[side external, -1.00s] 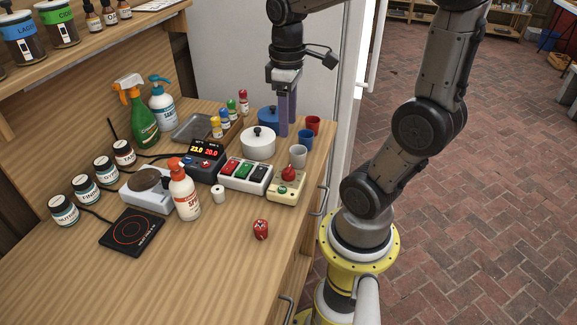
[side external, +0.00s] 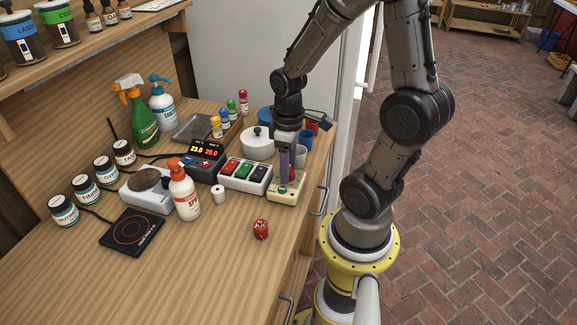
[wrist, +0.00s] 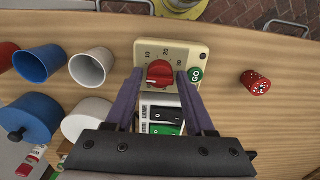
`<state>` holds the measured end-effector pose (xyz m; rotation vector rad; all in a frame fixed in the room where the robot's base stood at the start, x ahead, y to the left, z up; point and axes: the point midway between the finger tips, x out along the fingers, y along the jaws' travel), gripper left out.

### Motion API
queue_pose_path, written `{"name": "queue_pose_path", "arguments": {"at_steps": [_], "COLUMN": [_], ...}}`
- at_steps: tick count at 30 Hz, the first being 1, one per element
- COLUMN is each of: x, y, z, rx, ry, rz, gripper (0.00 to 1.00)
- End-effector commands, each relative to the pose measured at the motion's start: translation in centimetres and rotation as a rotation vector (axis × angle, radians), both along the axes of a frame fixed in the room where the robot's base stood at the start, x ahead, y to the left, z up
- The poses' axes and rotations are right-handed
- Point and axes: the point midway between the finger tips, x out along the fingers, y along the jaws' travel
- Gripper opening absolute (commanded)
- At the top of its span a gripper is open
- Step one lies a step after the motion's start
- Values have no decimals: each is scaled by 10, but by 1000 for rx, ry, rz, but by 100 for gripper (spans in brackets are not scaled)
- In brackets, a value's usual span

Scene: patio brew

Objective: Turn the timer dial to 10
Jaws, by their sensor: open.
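The timer is a cream box (side external: 278,196) at the right of the row of devices, near the counter's right edge. My gripper (side external: 291,178) is pointing down over the timer. In the wrist view my gripper (wrist: 159,82) has its fingers apart, one on each side of the dial. I cannot tell whether the fingers touch it. In the side view the fingers partly hide the dial.
A switch box (side external: 246,176) with red, green and black rockers stands left of the timer. White, blue and red cups (wrist: 90,66) and lidded pots (wrist: 30,118) lie close by. A red die-like object (side external: 261,229) sits in front, with clear counter around it.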

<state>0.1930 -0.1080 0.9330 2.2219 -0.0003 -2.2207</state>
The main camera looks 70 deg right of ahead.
Motion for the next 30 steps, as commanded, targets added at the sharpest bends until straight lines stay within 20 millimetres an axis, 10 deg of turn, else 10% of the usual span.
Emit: {"name": "queue_pose_path", "arguments": {"at_steps": [9, 18, 30], "x": [0, 0, 0], "y": [0, 0, 0], "z": [-2, -2, -2], "rx": [0, 0, 0], "ry": [1, 0, 0], "rz": [0, 0, -52], "gripper": [52, 0, 0]}}
